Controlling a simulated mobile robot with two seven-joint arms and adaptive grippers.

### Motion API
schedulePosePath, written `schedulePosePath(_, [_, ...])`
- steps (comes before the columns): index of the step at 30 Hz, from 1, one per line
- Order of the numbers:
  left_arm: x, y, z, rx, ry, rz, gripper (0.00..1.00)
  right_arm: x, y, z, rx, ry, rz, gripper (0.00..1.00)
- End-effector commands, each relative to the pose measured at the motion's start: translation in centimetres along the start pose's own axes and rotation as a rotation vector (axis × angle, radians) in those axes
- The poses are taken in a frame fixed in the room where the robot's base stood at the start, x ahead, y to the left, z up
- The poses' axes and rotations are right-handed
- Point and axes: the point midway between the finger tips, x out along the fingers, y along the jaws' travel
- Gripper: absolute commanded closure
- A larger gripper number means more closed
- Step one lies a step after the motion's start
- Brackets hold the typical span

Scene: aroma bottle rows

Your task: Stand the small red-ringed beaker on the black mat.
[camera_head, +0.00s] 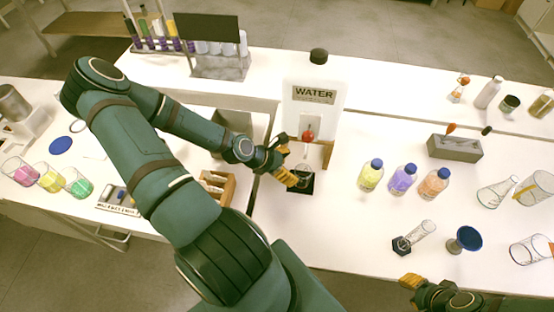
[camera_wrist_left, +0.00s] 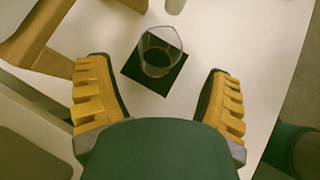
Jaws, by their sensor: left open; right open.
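The small clear beaker (camera_wrist_left: 160,52) with a thin reddish ring stands on the black mat (camera_wrist_left: 133,68) in the left wrist view. It looks upright. In the head view the beaker (camera_head: 303,173) and mat (camera_head: 304,190) are below the water container. My left gripper (camera_head: 286,166) is open beside the beaker. In the wrist view its two yellow fingers (camera_wrist_left: 158,100) are spread wide, and the beaker is beyond them with clear space on both sides. My right gripper (camera_head: 428,287) is open and empty at the bottom right of the head view.
The white water container (camera_head: 313,112) with a red tap stands just behind the mat. Yellow (camera_head: 370,177), purple and orange bottles stand to the right. A small wooden rack (camera_head: 216,187) is left of the mat. Clear table lies between mat and bottles.

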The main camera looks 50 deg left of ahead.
Motion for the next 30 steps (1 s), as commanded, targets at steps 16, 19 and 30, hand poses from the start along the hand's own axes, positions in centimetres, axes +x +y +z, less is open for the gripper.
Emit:
schedulePosePath(16, [-5.4,0.0,0.0,-0.001,0.0,0.0,0.2,-2.0,-0.7,-0.2,0.0,0.0,-0.004,0.66])
schedulePosePath(19, [-5.5,0.0,0.0,0.0,0.0,-0.001,0.2,-2.0,-0.7,-0.2,0.0,0.0,-0.004,0.66])
schedulePosePath(30, [-5.5,0.0,0.0,0.0,0.0,-0.001,0.2,-2.0,-0.6,-0.2,0.0,0.0,-0.004,0.66])
